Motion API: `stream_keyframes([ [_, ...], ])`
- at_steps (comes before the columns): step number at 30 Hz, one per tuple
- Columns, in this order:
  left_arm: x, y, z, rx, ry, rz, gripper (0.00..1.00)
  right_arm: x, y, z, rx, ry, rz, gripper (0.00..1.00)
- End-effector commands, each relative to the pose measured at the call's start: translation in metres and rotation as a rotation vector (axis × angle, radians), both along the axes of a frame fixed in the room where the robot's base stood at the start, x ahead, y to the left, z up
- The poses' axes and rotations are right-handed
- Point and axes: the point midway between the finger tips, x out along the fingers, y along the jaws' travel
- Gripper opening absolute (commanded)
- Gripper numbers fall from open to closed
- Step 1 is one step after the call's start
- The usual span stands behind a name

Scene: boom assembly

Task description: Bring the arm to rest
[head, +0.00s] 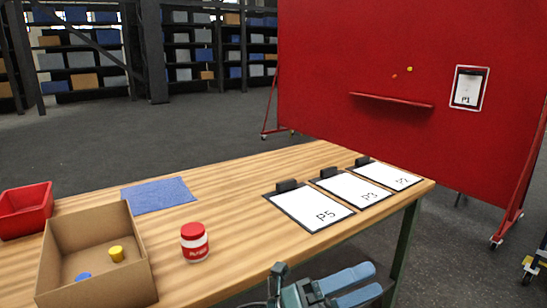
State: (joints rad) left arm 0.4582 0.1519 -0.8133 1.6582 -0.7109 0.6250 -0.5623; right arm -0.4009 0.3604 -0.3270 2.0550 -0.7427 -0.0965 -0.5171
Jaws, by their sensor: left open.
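My left gripper (374,281) is at the bottom of the head view, in front of the wooden table's (232,268) near edge. Its two blue fingers point right and are apart, with nothing between them. It touches no object that I can see. Most of my left arm is cut off by the bottom edge of the picture. My right gripper is out of view.
On the table are a cardboard box (132,235) with a yellow and a blue piece inside, a red bin (26,210), a blue mat (158,194), a red-lidded jar (194,242) and clipboards (311,206). A red board (400,120) stands behind.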

Motion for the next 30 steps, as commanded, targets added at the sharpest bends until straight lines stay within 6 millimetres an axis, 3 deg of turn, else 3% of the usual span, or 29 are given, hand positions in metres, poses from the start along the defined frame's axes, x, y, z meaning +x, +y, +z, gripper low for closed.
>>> stream_keyframes([
  [1, 0.01, 0.017, -0.009, -0.064, 0.181, 0.061, 0.82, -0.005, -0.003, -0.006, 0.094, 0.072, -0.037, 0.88],
  [5, 0.034, 0.067, -0.049, -0.218, 0.629, 0.211, 0.82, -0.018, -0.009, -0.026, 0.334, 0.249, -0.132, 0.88],
  [9, 0.037, 0.129, -0.118, -0.381, 1.104, 0.371, 0.82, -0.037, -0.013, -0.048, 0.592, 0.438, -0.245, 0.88],
  [11, 0.027, 0.156, -0.152, -0.45, 1.301, 0.44, 0.82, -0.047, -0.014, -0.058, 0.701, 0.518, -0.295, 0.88],
  [15, -0.017, 0.212, -0.225, -0.604, 1.71, 0.593, 0.82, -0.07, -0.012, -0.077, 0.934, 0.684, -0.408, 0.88],
  [18, -0.053, 0.239, -0.261, -0.689, 1.92, 0.681, 0.82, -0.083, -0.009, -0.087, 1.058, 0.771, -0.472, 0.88],
  [21, -0.082, 0.256, -0.282, -0.747, 2.059, 0.744, 0.82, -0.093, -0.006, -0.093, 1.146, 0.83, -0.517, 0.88],
  [24, -0.098, 0.266, -0.293, -0.78, 2.134, 0.779, 0.82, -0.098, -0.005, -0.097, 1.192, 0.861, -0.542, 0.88],
  [30, -0.104, 0.268, -0.297, -0.792, 2.161, 0.79, 0.82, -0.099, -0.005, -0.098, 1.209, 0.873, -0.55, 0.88],
])
